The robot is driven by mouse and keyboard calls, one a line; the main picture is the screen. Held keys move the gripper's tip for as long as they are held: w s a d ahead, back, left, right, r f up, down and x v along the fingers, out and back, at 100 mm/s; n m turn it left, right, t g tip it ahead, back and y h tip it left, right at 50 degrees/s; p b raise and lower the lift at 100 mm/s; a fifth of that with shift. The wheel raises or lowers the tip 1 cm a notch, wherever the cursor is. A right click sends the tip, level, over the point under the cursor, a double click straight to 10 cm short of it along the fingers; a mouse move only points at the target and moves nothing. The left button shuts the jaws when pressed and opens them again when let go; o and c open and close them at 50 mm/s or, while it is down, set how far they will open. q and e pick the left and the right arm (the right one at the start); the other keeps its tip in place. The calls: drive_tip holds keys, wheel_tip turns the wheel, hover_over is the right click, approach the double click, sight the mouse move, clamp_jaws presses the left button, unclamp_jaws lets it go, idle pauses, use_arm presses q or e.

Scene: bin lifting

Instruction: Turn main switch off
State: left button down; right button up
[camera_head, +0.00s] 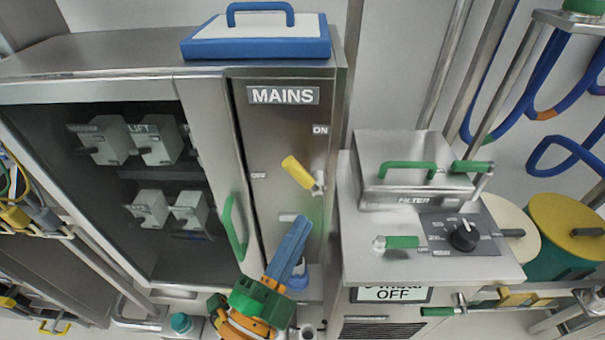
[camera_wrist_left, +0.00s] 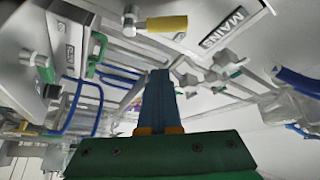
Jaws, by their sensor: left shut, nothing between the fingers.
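The main switch is a yellow handle (camera_head: 297,172) on a metal pivot, on the steel panel under the MAINS label (camera_head: 283,96). It slants from the pivot up to the left, between the ON label (camera_head: 320,130) at upper right and a small unreadable label (camera_head: 259,176) at left. My left gripper (camera_head: 292,235) is below the handle, its blue fingers together and empty, pointing up and apart from it. In the left wrist view the yellow handle (camera_wrist_left: 166,24) shows beyond the shut blue fingers (camera_wrist_left: 160,75). My right gripper is not in view.
A green door handle (camera_head: 234,228) stands out just left of my gripper, by the cabinet with switch blocks. At right is a filter box (camera_head: 414,168) with green handles and a black dial (camera_head: 463,236). A blue-edged lid (camera_head: 256,38) lies on top.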

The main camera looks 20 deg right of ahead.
sight(306, 180)
use_arm(q)
drive_tip(key=s+r+p+x, duration=0.1)
drive_tip(key=r+p+x, duration=0.15)
drive_tip(key=x, duration=0.75)
drive_tip(key=shift+h, duration=0.3)
drive_tip(key=w+a+f, duration=0.1)
drive_tip(key=w+a+f+p, duration=0.1)
drive_tip(key=a+f, duration=0.1)
drive_tip(key=shift+a, duration=0.1)
